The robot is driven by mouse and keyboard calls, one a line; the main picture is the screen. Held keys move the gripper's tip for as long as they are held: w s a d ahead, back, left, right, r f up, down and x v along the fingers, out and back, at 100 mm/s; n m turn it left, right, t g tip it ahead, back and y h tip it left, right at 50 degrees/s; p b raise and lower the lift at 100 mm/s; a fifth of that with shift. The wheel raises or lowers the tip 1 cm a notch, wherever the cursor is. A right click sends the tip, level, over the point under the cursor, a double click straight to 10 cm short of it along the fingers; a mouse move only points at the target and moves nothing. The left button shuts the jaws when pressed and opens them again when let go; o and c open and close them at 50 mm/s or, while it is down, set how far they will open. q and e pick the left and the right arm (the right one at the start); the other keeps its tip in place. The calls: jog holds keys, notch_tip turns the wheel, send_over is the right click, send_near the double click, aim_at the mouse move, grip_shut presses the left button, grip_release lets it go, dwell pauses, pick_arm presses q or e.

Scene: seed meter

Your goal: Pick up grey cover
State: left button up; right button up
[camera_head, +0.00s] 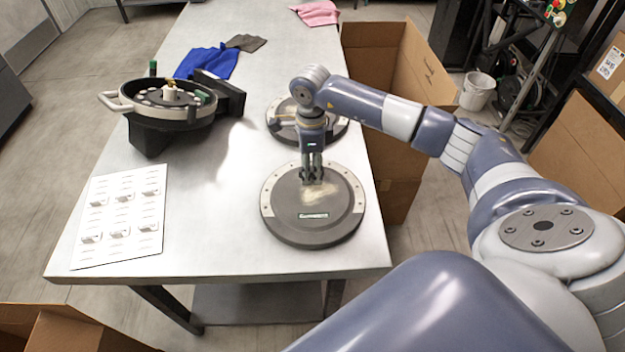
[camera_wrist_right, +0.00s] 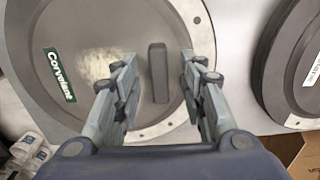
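A round grey cover (camera_head: 313,221) with a lighter segmented rim and a green-and-white label lies flat on the table near its front right corner. In the right wrist view the cover (camera_wrist_right: 95,25) shows a raised bar handle (camera_wrist_right: 158,72). My right gripper (camera_head: 312,180) points down over the back half of the cover. In the right wrist view it is open, with one finger on each side of the handle and a visible gap to both. I cannot tell how far the fingertips are above the cover. My left gripper is out of view.
A second round grey cover (camera_head: 283,127) lies just behind, partly hidden by my right arm. A black seed meter (camera_head: 150,130) stands at the left. A white sheet (camera_head: 122,245) with small parts lies front left. Blue (camera_head: 208,62) and pink (camera_head: 317,12) cloths lie farther back. Cardboard boxes (camera_head: 395,150) stand right.

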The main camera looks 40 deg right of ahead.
grip_shut()
jog(key=shift+r, duration=0.1)
jog(key=shift+r, duration=0.1)
